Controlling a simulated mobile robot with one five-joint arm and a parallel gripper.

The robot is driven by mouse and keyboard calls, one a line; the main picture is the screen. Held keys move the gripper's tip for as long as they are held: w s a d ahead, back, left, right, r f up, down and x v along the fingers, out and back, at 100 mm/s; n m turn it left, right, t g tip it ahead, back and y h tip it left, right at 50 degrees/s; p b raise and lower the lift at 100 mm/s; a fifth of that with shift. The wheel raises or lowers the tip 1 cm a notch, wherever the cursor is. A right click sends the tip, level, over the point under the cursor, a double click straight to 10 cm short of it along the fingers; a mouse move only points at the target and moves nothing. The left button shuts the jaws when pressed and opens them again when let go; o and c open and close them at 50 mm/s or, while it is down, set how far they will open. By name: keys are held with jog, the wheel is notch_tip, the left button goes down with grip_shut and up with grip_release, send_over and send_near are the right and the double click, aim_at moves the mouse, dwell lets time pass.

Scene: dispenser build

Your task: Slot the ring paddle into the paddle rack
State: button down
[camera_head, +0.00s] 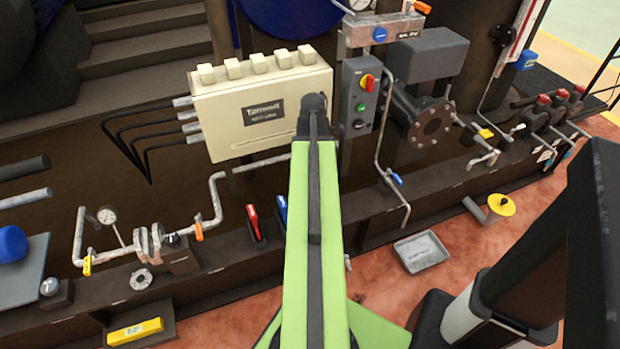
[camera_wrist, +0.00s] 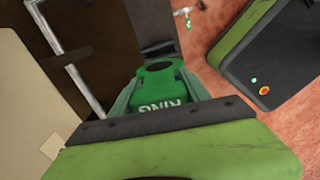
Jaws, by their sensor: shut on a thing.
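The ring paddle (camera_wrist: 172,88) is green, with "RING" printed on it and a dark round opening at its far end. It shows in the wrist view between the green fingers of my gripper (camera_wrist: 160,92), which is shut on it. A dark grey block stands just beyond the paddle's tip; I cannot tell whether they touch. In the head view my green arm hides the gripper and the paddle. I cannot pick out the paddle rack for certain. A red handle (camera_head: 254,223) and a blue handle (camera_head: 282,211) stand upright on the dark beam left of my arm.
A cream box (camera_head: 262,108) with cables is mounted behind my arm. A grey control box (camera_head: 360,95) with a red knob is right of it. Pipes with a gauge (camera_head: 107,215) run along the left.

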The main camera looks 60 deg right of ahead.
jog(key=shift+w+f+n, duration=0.1)
jog(key=shift+f+n, duration=0.3)
jog(key=shift+f, duration=0.4)
jog(key=shift+r, duration=0.15)
notch_tip(320, 180, down, 8)
jog(key=b, duration=0.7)
jog(key=shift+r, duration=0.25)
jog(key=shift+b, duration=0.3)
jog(key=shift+f+b, duration=1.7)
jog(key=shift+f+b, duration=1.5)
jog(key=shift+f, duration=0.1)
jog(key=shift+f+b, duration=0.7)
jog(key=shift+b, duration=0.1)
